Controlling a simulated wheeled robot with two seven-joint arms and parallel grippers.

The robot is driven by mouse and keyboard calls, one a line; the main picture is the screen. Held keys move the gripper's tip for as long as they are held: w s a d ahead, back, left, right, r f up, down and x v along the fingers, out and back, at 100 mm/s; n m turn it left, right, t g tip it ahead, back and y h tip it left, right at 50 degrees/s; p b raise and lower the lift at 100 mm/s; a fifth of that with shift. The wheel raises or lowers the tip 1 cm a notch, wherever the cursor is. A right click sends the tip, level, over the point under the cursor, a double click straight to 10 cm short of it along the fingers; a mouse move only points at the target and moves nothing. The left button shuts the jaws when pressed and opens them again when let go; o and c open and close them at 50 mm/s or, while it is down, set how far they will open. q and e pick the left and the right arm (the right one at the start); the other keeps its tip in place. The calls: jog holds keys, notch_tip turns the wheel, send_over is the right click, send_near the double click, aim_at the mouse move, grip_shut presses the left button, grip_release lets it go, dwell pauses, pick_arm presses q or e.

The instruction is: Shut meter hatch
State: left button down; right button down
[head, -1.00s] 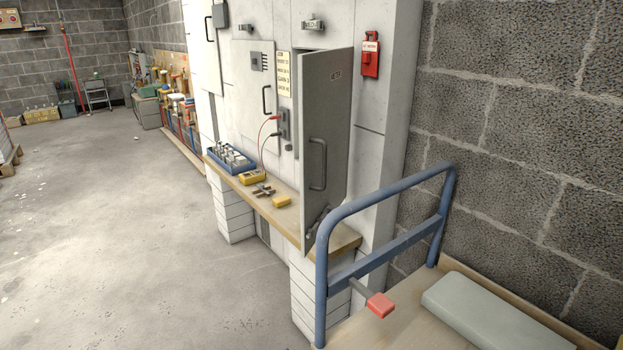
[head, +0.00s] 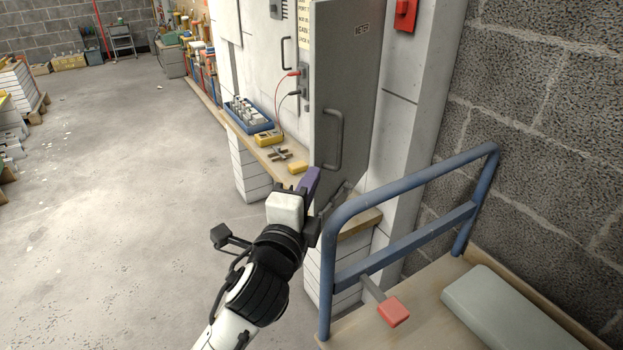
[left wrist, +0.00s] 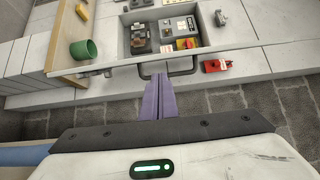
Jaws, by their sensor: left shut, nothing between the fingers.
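The meter hatch (head: 352,90) is a grey door labelled METER, standing open and swung out from the white wall cabinet. Its bar handle (head: 336,140) is on the face toward me. My left gripper (head: 312,178) has purple fingers, closed together and empty, in front of the door's lower part. In the left wrist view the fingers (left wrist: 158,80) point at the hatch, seen nearly edge-on, with their tips close to the dark handle (left wrist: 182,70). I cannot tell whether they touch. The opened meter compartment (left wrist: 165,35) shows behind it. My right gripper is not in view.
A wooden ledge (head: 360,224) under the cabinet holds a blue tray (head: 248,118) and a yellow meter (head: 268,138). A blue rail (head: 415,180) stands at right beside a bench with a grey pad (head: 515,310). A red box (head: 405,14) hangs on the wall.

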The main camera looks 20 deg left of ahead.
aim_at(319, 163)
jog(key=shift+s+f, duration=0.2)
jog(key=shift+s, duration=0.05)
pick_arm(q)
jog(key=w, duration=0.6)
jog(key=shift+w+a, duration=0.25)
jog(key=shift+a, duration=0.1)
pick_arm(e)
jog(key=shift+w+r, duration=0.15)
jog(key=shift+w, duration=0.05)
pick_arm(q)
jog(key=shift+f, duration=0.1)
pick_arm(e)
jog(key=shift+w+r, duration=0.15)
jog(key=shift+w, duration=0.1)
